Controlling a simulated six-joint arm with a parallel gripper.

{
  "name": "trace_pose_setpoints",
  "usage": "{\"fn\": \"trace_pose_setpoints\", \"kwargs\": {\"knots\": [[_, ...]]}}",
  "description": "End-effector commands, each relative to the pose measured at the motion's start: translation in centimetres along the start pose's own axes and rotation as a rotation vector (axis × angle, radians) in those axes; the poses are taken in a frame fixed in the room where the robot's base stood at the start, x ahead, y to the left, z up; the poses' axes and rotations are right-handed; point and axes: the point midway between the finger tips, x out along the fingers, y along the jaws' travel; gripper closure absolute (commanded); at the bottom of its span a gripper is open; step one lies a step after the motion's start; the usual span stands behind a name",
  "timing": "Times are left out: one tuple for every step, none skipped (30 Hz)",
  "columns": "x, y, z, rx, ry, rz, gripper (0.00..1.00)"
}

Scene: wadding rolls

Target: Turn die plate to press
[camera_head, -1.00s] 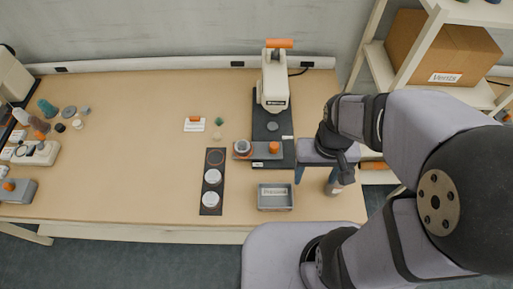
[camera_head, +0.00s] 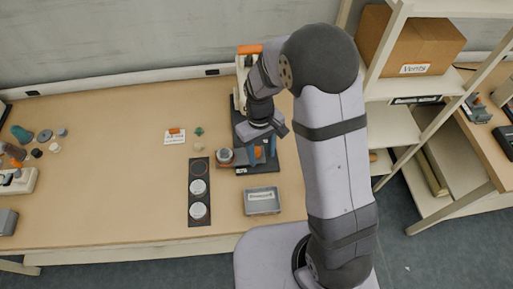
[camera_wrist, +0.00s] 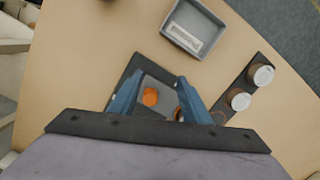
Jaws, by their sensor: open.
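The die plate (camera_head: 242,157) is a grey slab on the dark base of the press (camera_head: 237,107). It has an orange knob (camera_wrist: 150,97) on it, and a round cup (camera_head: 224,154) sits at its left end in the head view. My gripper (camera_head: 260,150) is above the plate, pointing down. Its two blue fingers are apart and empty, and in the wrist view the orange knob shows between them. My arm hides much of the press head. In the wrist view the right finger partly covers the plate and the cup.
A grey labelled tray (camera_head: 262,212) stands in front of the press. A dark strip (camera_head: 199,224) with round white-topped pieces lies left of it. A small labelled card (camera_head: 175,137) and a green knob (camera_head: 199,131) lie further left. The table's middle left is clear.

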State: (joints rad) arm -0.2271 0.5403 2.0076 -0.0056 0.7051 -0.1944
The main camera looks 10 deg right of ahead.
Motion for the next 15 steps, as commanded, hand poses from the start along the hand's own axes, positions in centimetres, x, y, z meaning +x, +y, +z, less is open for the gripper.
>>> {"fn": "trace_pose_setpoints", "kwargs": {"knots": [[-1.3, 0.5, -2.4, -0.052, 0.055, 0.013, 0.57], [-2.0, 0.8, -3.5, -0.093, 0.082, 0.021, 0.57], [-2.5, 1.0, -4.4, -0.142, 0.101, 0.029, 0.57], [-2.7, 1.0, -4.7, -0.175, 0.108, 0.033, 0.57], [-2.7, 1.0, -4.7, -0.206, 0.108, 0.035, 0.57], [-2.6, 1.0, -4.6, -0.242, 0.107, 0.037, 0.57], [-2.6, 1.0, -4.6, -0.266, 0.107, 0.038, 0.57], [-2.6, 1.0, -4.6, -0.287, 0.108, 0.040, 0.57], [-2.6, 1.1, -4.7, -0.311, 0.108, 0.041, 0.57], [-2.6, 1.1, -4.7, -0.326, 0.108, 0.042, 0.57], [-2.6, 1.1, -4.7, -0.337, 0.108, 0.043, 0.57], [-2.6, 1.1, -4.6, -0.349, 0.108, 0.044, 0.57], [-2.6, 1.1, -4.6, -0.355, 0.107, 0.044, 0.57], [-2.6, 1.1, -4.6, -0.359, 0.107, 0.044, 0.57], [-2.6, 1.1, -4.6, -0.361, 0.107, 0.044, 0.57]]}}
